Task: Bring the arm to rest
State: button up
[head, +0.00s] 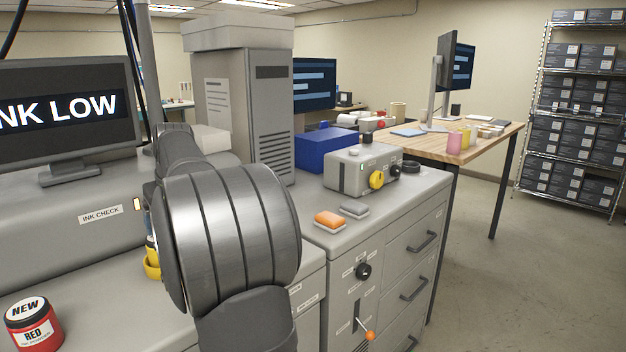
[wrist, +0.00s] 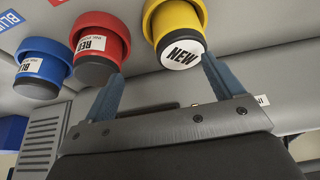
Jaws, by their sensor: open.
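My gripper (wrist: 161,68) is open in the wrist view, with its two blue-grey fingers apart and nothing held between them. A yellow can (wrist: 184,45) with a "NEW" end sits in a yellow ring holder (wrist: 150,8), close to the right fingertip; I cannot tell whether they touch. A red can (wrist: 95,43) in its holder is near the left fingertip. In the head view, my bent arm fills the middle foreground and hides the gripper.
A blue can (wrist: 38,68) sits in a blue holder beside the red one. In the head view, a loose red can (head: 33,325) marked "NEW" stands at lower left. A monitor (head: 65,115) shows "NK LOW". The cabinet (head: 330,238) at right bears a control box (head: 345,182) and an orange sponge-like block (head: 330,220).

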jog(key=d+r, duration=0.5)
jog(key=d, duration=0.3)
jog(key=s+a+r+n+g, duration=0.1)
jog(key=s+a+r+n, duration=0.2)
jog(key=s+a, duration=1)
jog(key=s+a+r+n+g+y, duration=0.1)
jog(key=s+a+n, duration=0.4)
jog(key=s+a, duration=0.9)
jog(key=s+r+g, duration=0.1)
jog(key=s, duration=0.7)
jog(key=shift+r+n, duration=0.4)
jog(key=shift+s, duration=0.1)
